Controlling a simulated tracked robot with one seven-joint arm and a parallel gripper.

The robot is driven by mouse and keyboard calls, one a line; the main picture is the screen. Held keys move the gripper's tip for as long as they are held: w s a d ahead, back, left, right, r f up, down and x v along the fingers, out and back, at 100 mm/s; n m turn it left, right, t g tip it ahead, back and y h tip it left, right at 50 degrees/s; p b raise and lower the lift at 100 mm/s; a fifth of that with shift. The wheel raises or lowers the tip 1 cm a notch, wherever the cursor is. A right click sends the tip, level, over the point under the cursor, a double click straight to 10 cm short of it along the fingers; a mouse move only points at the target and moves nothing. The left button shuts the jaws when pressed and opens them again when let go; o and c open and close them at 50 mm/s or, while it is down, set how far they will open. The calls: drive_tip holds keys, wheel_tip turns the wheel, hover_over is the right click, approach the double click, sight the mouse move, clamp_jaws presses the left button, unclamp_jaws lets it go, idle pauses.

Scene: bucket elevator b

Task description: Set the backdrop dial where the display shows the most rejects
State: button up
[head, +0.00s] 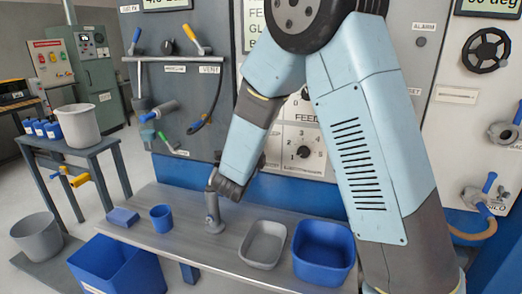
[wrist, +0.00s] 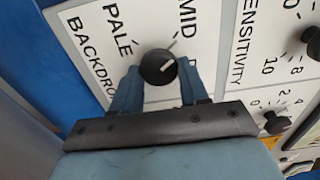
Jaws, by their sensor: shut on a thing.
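The backdrop dial (wrist: 158,67) is a round black knob with a white pointer mark, on a white panel in the wrist view. The words PALE, MID and BACKDROP are printed around it. The pointer slants up and right in the picture; I cannot tell its exact setting. My gripper (wrist: 159,81) has its blue fingers on either side of the knob and is shut on it. In the head view my arm hides the dial. No readable reject count shows; the upper displays (head: 165,4) and (head: 488,6) are cut off by the frame's top.
A SENSITIVITY knob (wrist: 276,122) sits right of the dial. In the head view a FEED knob (head: 304,152) is on the panel. The bench below holds a grey tray (head: 249,262), a blue tray (head: 302,279), a blue cup (head: 161,218) and a grey upright fitting (head: 213,212).

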drive_tip(key=shift+s+f, duration=0.1)
drive_tip(key=shift+f, duration=0.25)
drive_tip(key=o, duration=0.8)
drive_tip(key=shift+o, duration=1.1)
drive_tip(key=shift+r, duration=0.2)
drive_tip(key=shift+a, duration=0.1)
drive_tip(key=v, duration=1.3)
drive_tip(key=shift+s, duration=0.3)
